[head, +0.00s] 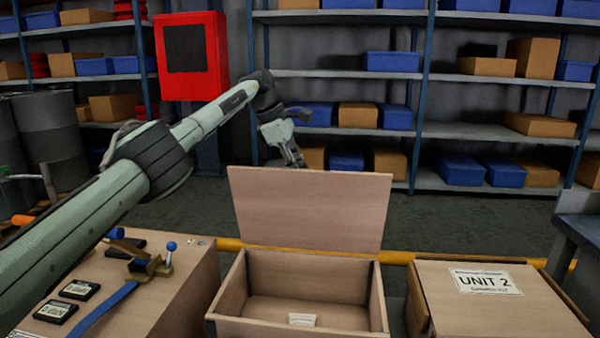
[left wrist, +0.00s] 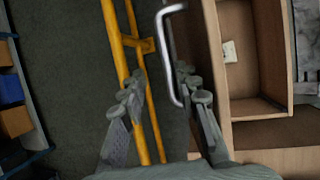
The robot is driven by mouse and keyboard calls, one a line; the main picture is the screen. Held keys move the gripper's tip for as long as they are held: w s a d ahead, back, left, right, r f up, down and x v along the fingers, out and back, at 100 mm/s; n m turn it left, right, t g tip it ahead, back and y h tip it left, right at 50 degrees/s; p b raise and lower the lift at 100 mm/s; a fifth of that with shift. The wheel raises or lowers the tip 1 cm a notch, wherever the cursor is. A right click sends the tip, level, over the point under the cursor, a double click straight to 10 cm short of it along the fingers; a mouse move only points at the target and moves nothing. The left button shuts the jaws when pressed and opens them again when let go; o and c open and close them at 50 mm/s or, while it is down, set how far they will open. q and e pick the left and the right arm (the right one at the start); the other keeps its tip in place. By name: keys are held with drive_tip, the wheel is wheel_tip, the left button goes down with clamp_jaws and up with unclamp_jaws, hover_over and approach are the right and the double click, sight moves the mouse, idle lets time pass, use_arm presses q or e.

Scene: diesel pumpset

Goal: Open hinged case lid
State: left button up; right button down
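The wooden case (head: 300,285) stands open, and its lid (head: 312,208) is raised roughly upright at the back edge. A small pale label lies inside on the case floor. My left gripper (head: 290,152) is above and behind the lid's top edge, with its tips close to that edge. In the left wrist view my left gripper (left wrist: 160,95) is open and empty. A metal bar handle (left wrist: 171,50) on the lid's outer side is near the right-hand finger; I cannot tell whether they touch. The open case (left wrist: 232,85) shows to the right. My right gripper is out of view.
A closed case marked UNIT 2 (head: 484,300) stands at the right. A wooden box top (head: 180,275) with tools and small dark blocks is at the left. A yellow rail (head: 398,257) runs behind the cases. Shelves (head: 350,75) line the back wall.

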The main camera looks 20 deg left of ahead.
use_arm(q)
drive_tip(key=v, duration=1.2)
drive_tip(key=shift+f, duration=0.1)
